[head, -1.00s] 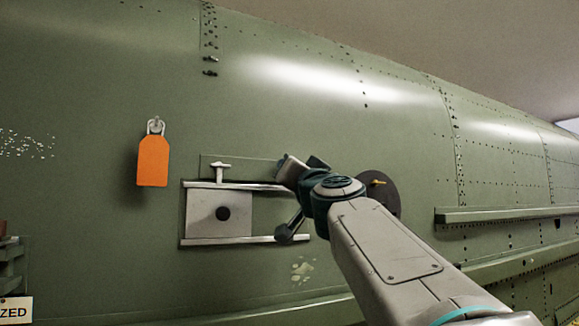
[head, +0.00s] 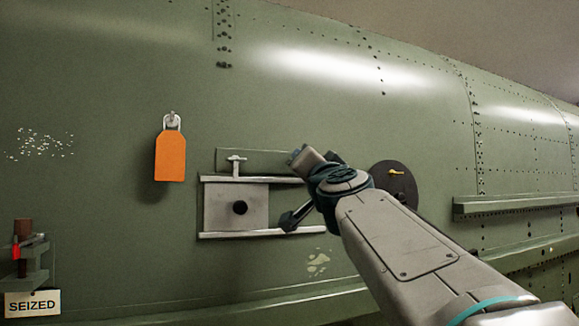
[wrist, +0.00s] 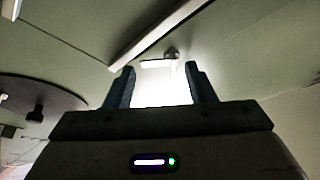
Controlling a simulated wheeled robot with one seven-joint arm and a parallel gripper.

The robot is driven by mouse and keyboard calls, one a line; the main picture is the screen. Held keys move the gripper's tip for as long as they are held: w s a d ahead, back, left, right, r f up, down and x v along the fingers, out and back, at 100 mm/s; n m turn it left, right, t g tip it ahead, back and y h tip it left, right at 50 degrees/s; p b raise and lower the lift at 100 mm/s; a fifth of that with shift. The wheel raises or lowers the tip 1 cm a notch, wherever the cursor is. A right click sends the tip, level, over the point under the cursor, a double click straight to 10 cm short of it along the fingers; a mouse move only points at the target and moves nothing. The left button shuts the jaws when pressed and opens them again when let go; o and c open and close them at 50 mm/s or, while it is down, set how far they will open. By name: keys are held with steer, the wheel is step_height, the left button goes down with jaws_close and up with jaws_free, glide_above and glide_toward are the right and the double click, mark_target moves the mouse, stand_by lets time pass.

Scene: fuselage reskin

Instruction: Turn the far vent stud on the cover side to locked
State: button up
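A small pale T-shaped stud (head: 236,160) stands at the top rail over a light grey cover plate (head: 222,207) with a dark hole. Its crossbar looks level. In the head view my gripper (head: 296,154) is right of this stud, apart from it, and partly hidden by my own wrist. In the wrist view my gripper (wrist: 160,88) is open, its two dark fingers apart with a bright patch and nothing held between them. A T-shaped stud (wrist: 172,53) shows beyond the fingertips, not touched; I cannot tell whether it is the same stud.
An orange tag (head: 169,157) hangs left of the cover. A SEIZED sign (head: 32,305) is at lower left.

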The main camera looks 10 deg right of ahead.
steer(key=shift+o, duration=0.2)
steer(key=shift+f+n+b, duration=0.15)
steer(key=shift+n+b, duration=0.15)
steer(key=shift+b, duration=0.1)
steer(key=s+d+f+n+y+b, duration=0.1)
steer(key=s+f+n+y+b, duration=0.15)
steer(key=s+n+b, duration=0.3)
steer(key=s+d+f+n+y+b, duration=0.2)
steer(key=s+n+y+b, duration=0.1)
steer(key=s+n+b, duration=0.3)
steer(key=w+a+f+m+g+p, duration=0.1)
steer(key=a+f+g+p, duration=0.1)
steer(key=f, duration=1)
steer(key=w+a+f+m+g+p, duration=0.1)
steer(key=a+f+g, duration=0.3)
steer(key=f, duration=0.9)
steer(key=shift+a+f+g+p, duration=0.3)
steer(key=shift+g+p, duration=0.05)
steer(key=shift+g, duration=0.85)
steer(key=shift+c, duration=0.4)
